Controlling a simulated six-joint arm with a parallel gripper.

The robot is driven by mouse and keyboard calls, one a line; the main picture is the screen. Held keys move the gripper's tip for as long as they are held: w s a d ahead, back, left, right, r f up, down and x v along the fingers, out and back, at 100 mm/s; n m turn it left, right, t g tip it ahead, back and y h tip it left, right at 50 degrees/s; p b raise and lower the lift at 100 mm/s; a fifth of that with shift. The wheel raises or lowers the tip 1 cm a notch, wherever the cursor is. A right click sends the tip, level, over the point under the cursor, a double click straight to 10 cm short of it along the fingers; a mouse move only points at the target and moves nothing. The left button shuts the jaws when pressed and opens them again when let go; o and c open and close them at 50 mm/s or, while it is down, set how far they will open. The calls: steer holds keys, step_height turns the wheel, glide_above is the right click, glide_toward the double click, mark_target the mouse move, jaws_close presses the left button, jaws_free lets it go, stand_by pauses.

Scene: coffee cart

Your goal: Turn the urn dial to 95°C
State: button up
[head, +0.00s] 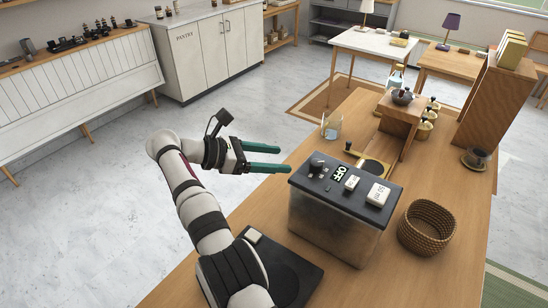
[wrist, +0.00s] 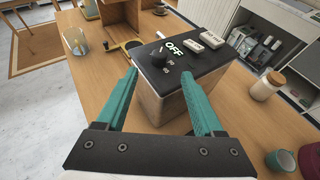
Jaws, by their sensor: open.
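The urn (head: 330,218) is a box with a dark top panel and clear-looking brownish sides on the wooden counter. Its black round dial (head: 317,165) sits near the left end of the panel; the dial also shows in the wrist view (wrist: 158,56). An OFF label (head: 340,173) and small markings lie beside the dial; I cannot read its setting for certain. Two white labelled blocks sit further along the panel, one a white block (head: 378,194). My gripper (head: 285,159) is open and empty, with teal fingers pointing toward the urn's dial end. The fingers appear apart from the dial.
A woven basket (head: 427,228) stands right of the urn. A clear glass (head: 332,127) and a brass-coloured plate with a dark disc (head: 372,166) are behind it. A wooden stand (head: 401,113) holds a dark pot. In the wrist view, a lidded jar (wrist: 267,87) stands right.

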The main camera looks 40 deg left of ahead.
steer(key=w+d+m+g, duration=0.1)
steer(key=w+d+r+m+g+y, duration=0.1)
steer(key=d+m, duration=0.1)
steer(key=w+d+m+g, duration=0.1)
steer(key=m, duration=0.1)
steer(key=shift+w+d+r+y, duration=0.1)
steer(key=shift+d+r+y, duration=0.1)
steer(key=shift+r+y, duration=0.15)
steer(key=w+d+r+m+g+y, duration=0.1)
steer(key=d+r+m+g+y, duration=0.15)
steer(key=m, duration=0.25)
steer(key=m+g+y, duration=0.2)
steer(key=m+y, duration=0.4)
steer(key=m, duration=0.6)
glide_toward(317, 163)
steer(key=shift+m, duration=0.3)
steer(key=x, duration=0.9)
steer(key=shift+r, duration=0.1)
jaws_close()
